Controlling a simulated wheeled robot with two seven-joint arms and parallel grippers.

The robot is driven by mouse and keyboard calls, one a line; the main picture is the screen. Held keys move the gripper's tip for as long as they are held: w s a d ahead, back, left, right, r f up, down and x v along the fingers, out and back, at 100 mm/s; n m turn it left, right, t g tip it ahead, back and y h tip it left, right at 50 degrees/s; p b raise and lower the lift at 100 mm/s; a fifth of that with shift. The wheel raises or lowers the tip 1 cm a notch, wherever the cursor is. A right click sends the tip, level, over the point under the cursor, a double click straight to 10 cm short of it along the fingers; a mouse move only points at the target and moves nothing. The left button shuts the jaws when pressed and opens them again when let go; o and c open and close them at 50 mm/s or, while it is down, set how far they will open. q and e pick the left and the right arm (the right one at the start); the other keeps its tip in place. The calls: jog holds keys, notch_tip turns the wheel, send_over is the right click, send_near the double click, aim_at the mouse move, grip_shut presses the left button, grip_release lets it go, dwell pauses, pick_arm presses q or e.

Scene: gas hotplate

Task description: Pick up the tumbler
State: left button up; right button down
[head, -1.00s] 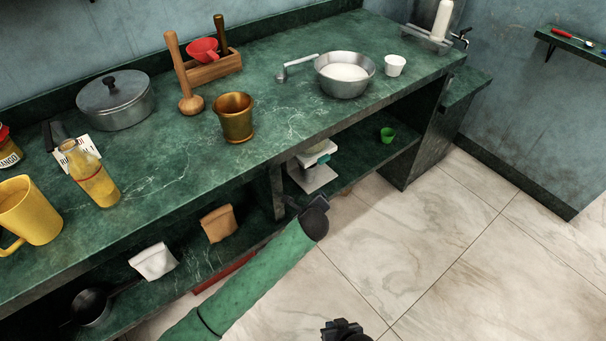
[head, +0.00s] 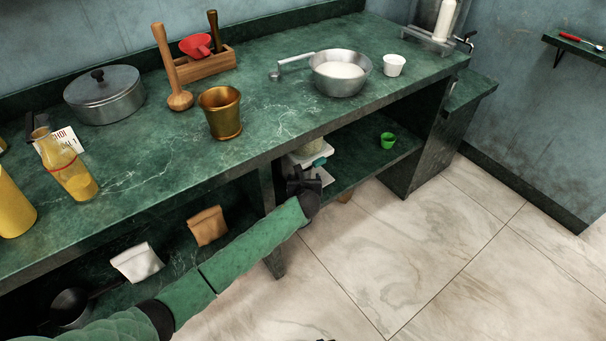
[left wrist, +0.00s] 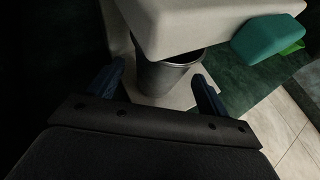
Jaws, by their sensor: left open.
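A dark grey metal tumbler (left wrist: 166,77) stands on the pale base of a white appliance (left wrist: 205,22), under its overhanging head, in the left wrist view. The overhang hides its top. My left gripper (left wrist: 158,84) is open, with one blue finger on each side of the tumbler's near side; I cannot tell if they touch it. In the head view my left gripper (head: 303,180) is at the front of the lower shelf, before the white appliance (head: 322,177), and the tumbler cannot be made out there. My right gripper is not in view.
The appliance has a teal part (left wrist: 268,38) on its right. A green cup (head: 388,141) stands further right on the lower shelf (head: 350,165). The counter (head: 270,120) overhangs the shelf and carries a brass mortar (head: 221,113) and a metal bowl (head: 341,74).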

pick_arm(q)
jog(key=shift+x, duration=1.75)
jog(key=shift+a, duration=0.1)
jog(key=c, duration=1.2)
